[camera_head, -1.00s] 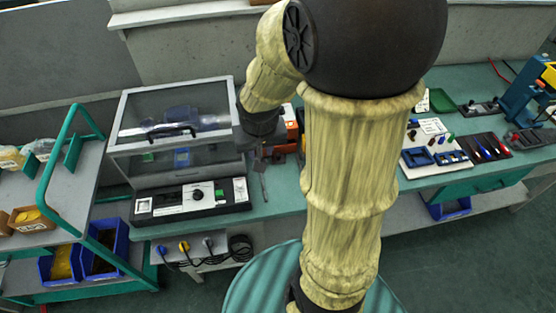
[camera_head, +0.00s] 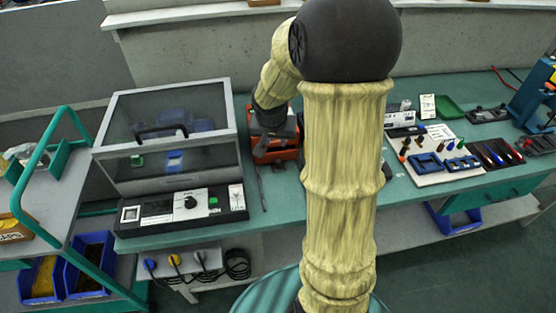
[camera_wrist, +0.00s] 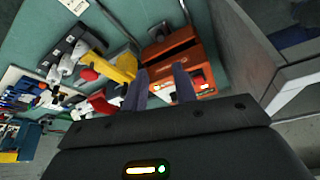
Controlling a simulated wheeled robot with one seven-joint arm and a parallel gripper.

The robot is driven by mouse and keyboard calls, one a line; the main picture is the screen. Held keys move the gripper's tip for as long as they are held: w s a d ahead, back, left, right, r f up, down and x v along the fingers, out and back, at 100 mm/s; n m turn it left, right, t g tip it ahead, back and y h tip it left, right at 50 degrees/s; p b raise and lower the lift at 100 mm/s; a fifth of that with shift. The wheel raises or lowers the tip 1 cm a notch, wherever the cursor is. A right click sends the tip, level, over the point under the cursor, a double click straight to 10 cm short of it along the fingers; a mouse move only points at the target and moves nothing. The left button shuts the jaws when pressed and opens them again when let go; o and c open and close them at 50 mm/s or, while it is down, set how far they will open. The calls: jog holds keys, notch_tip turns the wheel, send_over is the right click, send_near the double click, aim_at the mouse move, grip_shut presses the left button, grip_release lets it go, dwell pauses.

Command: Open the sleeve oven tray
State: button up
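An orange-red box that looks like the sleeve oven (camera_head: 287,154) stands on the teal bench, right of the clear-hooded cabinet. It also shows in the wrist view (camera_wrist: 172,47), with an open-looking recess and a lower front part carrying a red button. I cannot tell its tray apart clearly. My gripper (camera_head: 262,143) is over the left part of the orange box in the head view and hides some of it. In the wrist view my gripper's (camera_wrist: 161,82) two dark fingers are apart, pointing at the box, with nothing visibly held. Contact cannot be judged.
The clear-hooded cabinet (camera_head: 130,165) with a black handle stands close on the left. A yellow tool (camera_wrist: 122,66) lies near the fingers in the wrist view. A white board (camera_head: 425,178) with blue trays is to the right. A teal cart (camera_head: 58,175) stands far left.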

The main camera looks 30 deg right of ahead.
aim_at(278, 161)
jog(key=b+x, duration=0.3)
jog(key=x, duration=1.3)
jog(key=shift+f, duration=0.1)
grip_shut()
